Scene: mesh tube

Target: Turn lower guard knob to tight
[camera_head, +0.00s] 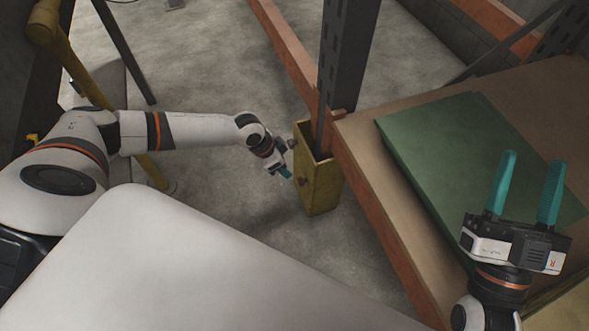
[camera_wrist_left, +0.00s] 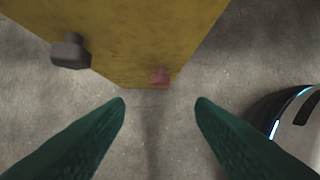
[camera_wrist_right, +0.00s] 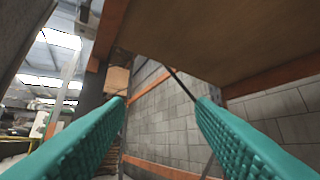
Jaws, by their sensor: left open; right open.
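The yellow guard (camera_head: 318,190) stands on the floor around the foot of the dark rack post. On its face in the head view are a small reddish knob (camera_head: 303,181) low down and a grey knob (camera_head: 291,143) higher up. In the left wrist view, the guard (camera_wrist_left: 150,30) carries a grey knob (camera_wrist_left: 70,50) at left and a reddish part (camera_wrist_left: 160,77) near its edge. My left gripper (camera_head: 287,173) is open and empty beside the guard, with the reddish part ahead between its fingers. My right gripper (camera_head: 530,162) is open and empty above the shelf.
The rack's shelf (camera_head: 372,172) with a green panel (camera_head: 455,150) fills the right, edged by an orange beam (camera_head: 385,240). The dark post (camera_head: 347,60) rises behind the guard. Bare concrete floor (camera_head: 225,200) lies left of the guard.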

